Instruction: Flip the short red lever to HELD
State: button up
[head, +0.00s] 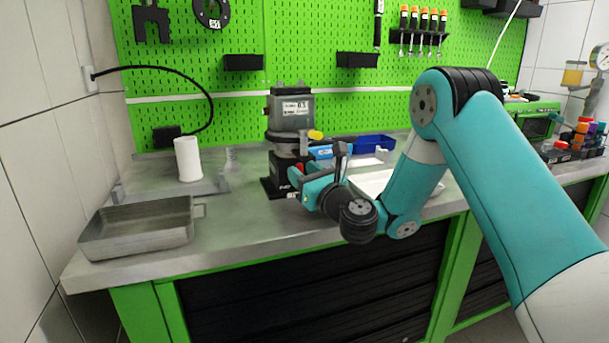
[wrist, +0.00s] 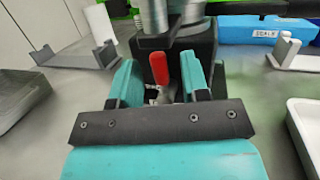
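The short red lever (wrist: 159,68) stands roughly upright on the dark pump base in the wrist view, with a metal stem below its red grip. A small red part of it also shows in the head view (head: 300,167), at the pump's front. My gripper (wrist: 160,75) is open, with one teal finger on each side of the lever. I cannot tell whether either finger touches it. The pump (head: 290,125) stands on the bench, with a grey labelled tank on top and a yellow-tipped part (head: 315,134) at its right. Any HELD marking is not readable.
A metal tray (head: 140,243) sits at the bench's front left. A white cylinder (head: 188,160) stands behind it. A white tray (head: 375,184) lies right of the pump, with blue boxes (head: 375,142) behind. A green pegboard (head: 240,105) closes the back. Bare bench (head: 245,215) lies before the pump.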

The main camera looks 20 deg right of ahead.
jog(key=shift+f, duration=0.15)
jog(key=shift+s+d+f+b, duration=0.25)
jog(key=shift+s+b, duration=0.2)
jog(key=shift+b, duration=0.6)
jog(key=r+b+v, duration=0.2)
jog(key=b+v, duration=0.9)
jog(key=v, duration=0.2)
jog(key=shift+s+r+b, duration=0.3)
jog(key=shift+s+r, duration=0.1)
jog(key=shift+s, duration=0.3)
